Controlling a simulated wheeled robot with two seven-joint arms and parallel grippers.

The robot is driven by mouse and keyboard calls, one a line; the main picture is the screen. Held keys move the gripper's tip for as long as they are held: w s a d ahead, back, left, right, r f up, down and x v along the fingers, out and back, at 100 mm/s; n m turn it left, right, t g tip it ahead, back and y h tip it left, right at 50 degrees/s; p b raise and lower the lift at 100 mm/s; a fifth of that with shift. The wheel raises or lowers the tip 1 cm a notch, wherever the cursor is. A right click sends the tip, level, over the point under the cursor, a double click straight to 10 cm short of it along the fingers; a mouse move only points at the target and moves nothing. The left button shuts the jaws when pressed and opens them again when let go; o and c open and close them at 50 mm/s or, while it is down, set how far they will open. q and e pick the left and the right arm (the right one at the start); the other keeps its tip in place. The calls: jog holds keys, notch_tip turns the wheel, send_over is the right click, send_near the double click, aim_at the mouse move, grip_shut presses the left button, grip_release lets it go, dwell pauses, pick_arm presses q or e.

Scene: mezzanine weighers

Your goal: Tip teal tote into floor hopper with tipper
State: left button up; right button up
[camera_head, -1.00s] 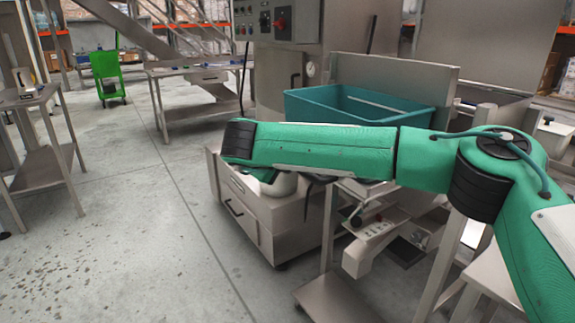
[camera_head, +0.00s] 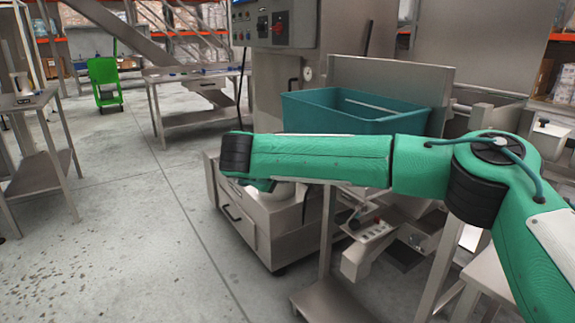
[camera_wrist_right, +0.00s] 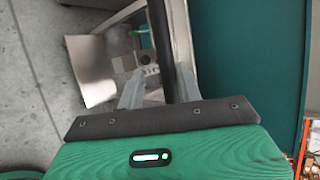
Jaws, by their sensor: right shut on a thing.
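The teal tote (camera_head: 350,118) sits upright on the steel tipper (camera_head: 390,75), partly behind my right arm. Its teal side also fills the upper right of the right wrist view (camera_wrist_right: 248,50). My right gripper (camera_wrist_right: 158,84) is shut on a dark upright bar (camera_wrist_right: 159,35), which looks like a handle or lever, beside the tote. In the head view my forearm hides that gripper and bar. I cannot clearly make out a floor hopper. My left gripper is not in view.
A steel cabinet (camera_head: 240,215) and a small button box (camera_head: 372,235) are below my arm. Steel tables (camera_head: 40,95) and a green cart (camera_head: 104,80) stand left. Open floor (camera_head: 130,220) lies front left.

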jog(key=shift+o, duration=1.4)
notch_tip(320, 180, down, 2)
jog(key=shift+s+a+f, duration=0.1)
jog(key=shift+a+f, duration=0.05)
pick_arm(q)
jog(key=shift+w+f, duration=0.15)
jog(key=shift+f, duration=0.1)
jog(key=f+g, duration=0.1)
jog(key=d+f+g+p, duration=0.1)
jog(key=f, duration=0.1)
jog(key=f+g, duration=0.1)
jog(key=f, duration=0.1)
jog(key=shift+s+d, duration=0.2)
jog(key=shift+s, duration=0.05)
pick_arm(e)
jog(key=r+v, duration=0.1)
jog(key=v, duration=1.2)
jog(key=shift+r, duration=0.2)
